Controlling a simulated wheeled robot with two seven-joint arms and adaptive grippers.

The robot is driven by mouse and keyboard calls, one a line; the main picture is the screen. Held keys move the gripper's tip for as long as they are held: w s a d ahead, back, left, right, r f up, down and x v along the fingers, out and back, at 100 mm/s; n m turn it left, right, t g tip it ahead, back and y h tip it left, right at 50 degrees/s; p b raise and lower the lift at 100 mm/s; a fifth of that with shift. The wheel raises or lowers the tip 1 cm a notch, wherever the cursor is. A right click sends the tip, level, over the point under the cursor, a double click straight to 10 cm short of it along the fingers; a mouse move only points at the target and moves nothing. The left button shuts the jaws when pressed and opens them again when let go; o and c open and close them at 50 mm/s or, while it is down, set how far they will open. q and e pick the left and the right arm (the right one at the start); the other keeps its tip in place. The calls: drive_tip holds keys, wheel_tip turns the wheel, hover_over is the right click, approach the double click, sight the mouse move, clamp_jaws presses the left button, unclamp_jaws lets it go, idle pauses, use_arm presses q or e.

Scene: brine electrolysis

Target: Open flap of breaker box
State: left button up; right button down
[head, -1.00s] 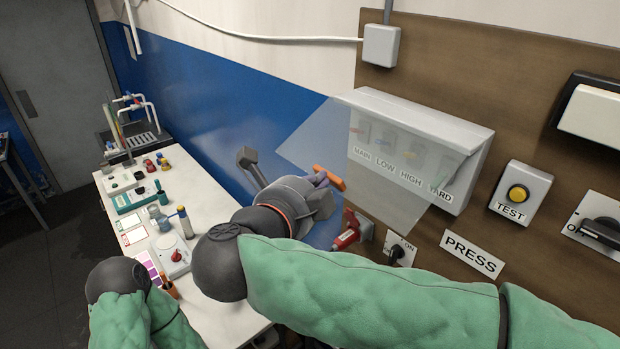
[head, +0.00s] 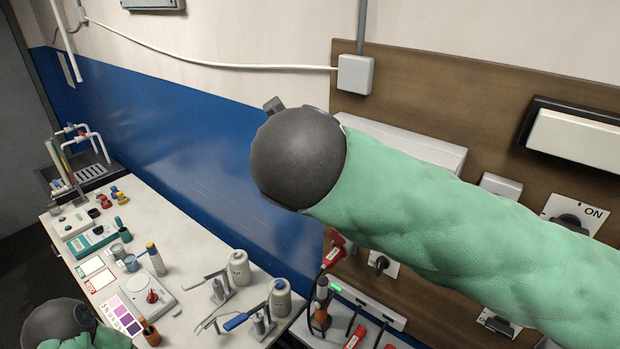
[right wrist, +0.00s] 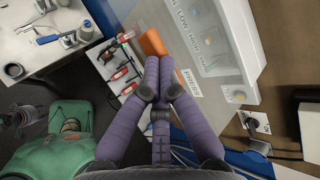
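In the head view the breaker box (head: 425,145) is on the brown wall board, and my raised right arm hides most of it. In the right wrist view its light grey body (right wrist: 240,40) stands at the right, with the switches showing through the clear flap (right wrist: 200,65). The flap stands away from the box front; its orange tab (right wrist: 152,42) is just beyond my right gripper (right wrist: 158,60). The purple fingers are together at the tips, touching or nearly touching the tab. My right gripper is hidden behind the arm in the head view. My left gripper is not seen.
A white bench (head: 190,265) with bottles and instruments runs along the left. Red-handled tools (head: 355,335) lie below the board. A grey junction box (head: 355,74), a rotary switch (head: 570,222) and a black-framed panel (head: 575,138) are around the breaker box.

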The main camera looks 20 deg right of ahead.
drive_tip(key=shift+w+d, duration=0.1)
drive_tip(key=shift+d, duration=0.3)
drive_tip(key=c, duration=1.1)
unclamp_jaws()
drive_tip(key=shift+w+a, duration=0.1)
drive_tip(key=shift+c, duration=0.2)
drive_tip(key=shift+w+d+f, duration=0.1)
drive_tip(key=shift+w+d, duration=0.15)
drive_tip(key=shift+d, duration=0.6)
drive_tip(key=shift+w+a, duration=0.1)
drive_tip(key=shift+a, duration=0.2)
drive_tip(key=v, duration=1.2)
drive_tip(key=shift+a, duration=0.15)
